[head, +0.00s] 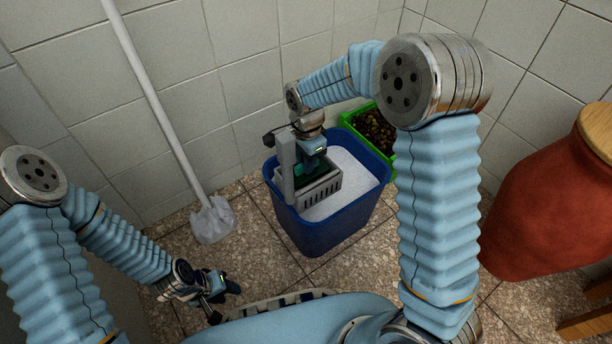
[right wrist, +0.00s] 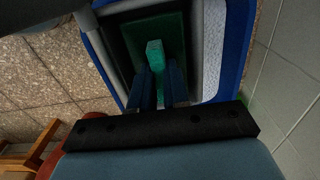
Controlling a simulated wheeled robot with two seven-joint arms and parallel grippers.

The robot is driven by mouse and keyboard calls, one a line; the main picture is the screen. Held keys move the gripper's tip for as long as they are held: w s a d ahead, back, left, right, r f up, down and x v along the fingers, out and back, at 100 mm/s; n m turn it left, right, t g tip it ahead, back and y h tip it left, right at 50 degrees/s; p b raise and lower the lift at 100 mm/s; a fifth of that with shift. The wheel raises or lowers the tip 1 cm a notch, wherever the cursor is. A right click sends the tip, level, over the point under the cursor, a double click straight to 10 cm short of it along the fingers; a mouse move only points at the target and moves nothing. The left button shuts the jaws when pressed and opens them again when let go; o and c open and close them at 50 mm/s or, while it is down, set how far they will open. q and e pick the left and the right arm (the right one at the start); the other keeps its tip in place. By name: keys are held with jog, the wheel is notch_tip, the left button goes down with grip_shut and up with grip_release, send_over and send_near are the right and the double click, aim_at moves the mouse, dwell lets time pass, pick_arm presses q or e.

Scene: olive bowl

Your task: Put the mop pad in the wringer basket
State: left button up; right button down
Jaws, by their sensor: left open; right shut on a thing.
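The wringer basket (head: 322,190) is a light grey slotted box set in the left part of a blue bucket (head: 335,235). My right gripper (head: 314,168) points down at the basket's opening. It is shut on the teal grip block of the mop pad, a dark green flat piece (right wrist: 133,42) within the basket's outline in the right wrist view. Whether the pad touches the basket floor is hidden. The grey basket rim (right wrist: 112,62) also shows there. My left gripper (head: 226,287) is open and empty, low at the left above the floor.
White suds (head: 350,182) fill the bucket's right part. A green box of dark soil (head: 376,130) stands behind it. A white mop (head: 212,220) leans on the tiled wall at left.

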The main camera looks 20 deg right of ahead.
notch_tip(320, 180, down, 4)
jog(key=shift+f+b, duration=0.1)
jog(key=shift+b, duration=0.3)
jog(key=shift+f, duration=0.15)
jog(key=c, duration=1.1)
grip_release()
notch_tip(320, 180, up, 12)
jog(key=p, duration=0.2)
jog(key=shift+r+p, duration=0.2)
jog(key=shift+p, duration=0.15)
